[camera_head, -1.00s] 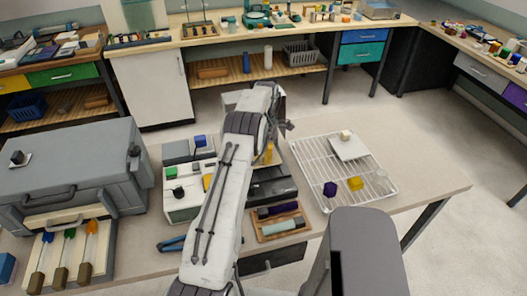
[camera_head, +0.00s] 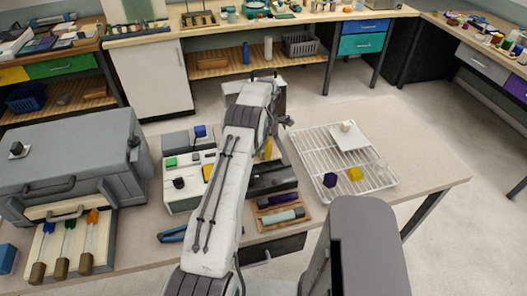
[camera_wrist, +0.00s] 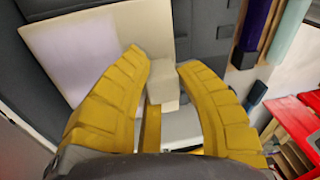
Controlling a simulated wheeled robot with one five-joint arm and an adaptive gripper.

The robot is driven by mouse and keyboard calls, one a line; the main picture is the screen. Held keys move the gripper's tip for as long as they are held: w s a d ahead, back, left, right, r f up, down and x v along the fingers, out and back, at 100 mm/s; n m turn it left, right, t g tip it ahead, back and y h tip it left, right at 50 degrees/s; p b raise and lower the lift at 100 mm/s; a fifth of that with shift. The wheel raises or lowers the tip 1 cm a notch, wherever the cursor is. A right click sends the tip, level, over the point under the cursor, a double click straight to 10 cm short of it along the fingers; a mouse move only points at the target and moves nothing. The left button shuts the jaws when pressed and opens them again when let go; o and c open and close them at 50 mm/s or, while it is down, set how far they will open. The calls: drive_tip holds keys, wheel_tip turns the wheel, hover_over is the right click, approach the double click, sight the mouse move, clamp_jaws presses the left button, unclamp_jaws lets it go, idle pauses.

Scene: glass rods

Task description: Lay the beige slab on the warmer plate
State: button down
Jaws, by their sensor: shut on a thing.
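The beige slab (camera_wrist: 100,45) shows in the wrist view as a pale, flat square with a purplish sheen, over a dark grey surface (camera_wrist: 200,30). My gripper (camera_wrist: 163,85) has its yellow fingers closed around a small beige block, which looks like the slab's knob. I cannot tell whether the slab touches the surface below. In the head view my gripper (camera_head: 268,150) is mostly hidden behind my arm, and the held slab is hidden too. The dark device (camera_head: 272,180) beside it may be the warmer; its plate is not clearly visible.
A rod tray (camera_head: 284,226) lies in front. A grey oven (camera_head: 75,160) stands left. The table's right end is clear.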

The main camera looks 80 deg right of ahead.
drive_tip(key=shift+f+b, duration=0.3)
drive_tip(key=c, duration=0.8)
unclamp_jaws()
drive_tip(key=shift+d+r, duration=0.2)
drive_tip(key=shift+r, duration=1)
drive_tip(key=shift+d+r, duration=0.2)
drive_tip(key=shift+r, duration=1.05)
drive_tip(key=shift+d+r, duration=0.2)
drive_tip(key=shift+r, duration=1)
drive_tip(key=shift+s, duration=0.15)
